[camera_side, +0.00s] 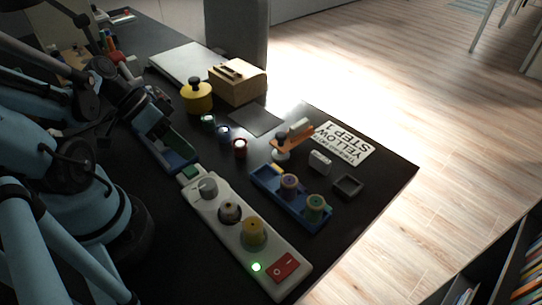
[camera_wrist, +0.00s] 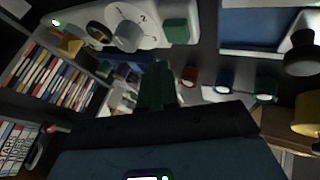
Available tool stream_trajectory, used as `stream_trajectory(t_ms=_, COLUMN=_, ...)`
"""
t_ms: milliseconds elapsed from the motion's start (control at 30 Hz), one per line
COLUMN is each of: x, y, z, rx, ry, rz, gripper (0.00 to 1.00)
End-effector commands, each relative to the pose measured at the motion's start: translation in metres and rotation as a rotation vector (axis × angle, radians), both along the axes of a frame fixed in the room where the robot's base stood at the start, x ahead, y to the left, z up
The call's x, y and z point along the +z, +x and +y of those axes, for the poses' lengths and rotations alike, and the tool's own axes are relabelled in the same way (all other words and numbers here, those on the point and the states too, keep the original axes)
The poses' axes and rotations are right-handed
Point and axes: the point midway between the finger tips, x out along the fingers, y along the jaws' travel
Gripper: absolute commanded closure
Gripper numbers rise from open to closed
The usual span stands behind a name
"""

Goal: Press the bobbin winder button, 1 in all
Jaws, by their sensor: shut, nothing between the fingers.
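The white bobbin winder (camera_side: 240,238) lies on the black table, with a grey knob (camera_side: 208,188), spools and a red rocker switch (camera_side: 282,267). A green square button (camera_side: 190,172) sits at its far end; it also shows in the wrist view (camera_wrist: 177,31). A green light (camera_side: 256,267) glows near the switch. My gripper (camera_side: 192,153) is shut and empty, just behind the green button in the side view. In the wrist view my gripper (camera_wrist: 159,68) points toward the winder, with a visible gap to the button.
A blue tray (camera_side: 152,140) lies beneath my gripper. Small red (camera_side: 240,148), blue and green spools stand nearby. A blue holder (camera_side: 268,186) with two spools lies right of the winder. A yellow pot (camera_side: 197,98) and wooden box (camera_side: 238,84) stand behind.

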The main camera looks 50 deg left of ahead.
Motion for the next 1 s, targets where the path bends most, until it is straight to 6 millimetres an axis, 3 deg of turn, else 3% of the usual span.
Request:
stream_trajectory(t_ms=400, x=0.03, y=-0.001, z=-0.001, rx=0.0, ry=0.0, rz=0.0, gripper=1.0)
stream_trajectory(t_ms=1000, x=0.032, y=-0.001, z=-0.001, rx=0.0, ry=0.0, rz=0.0, gripper=1.0)
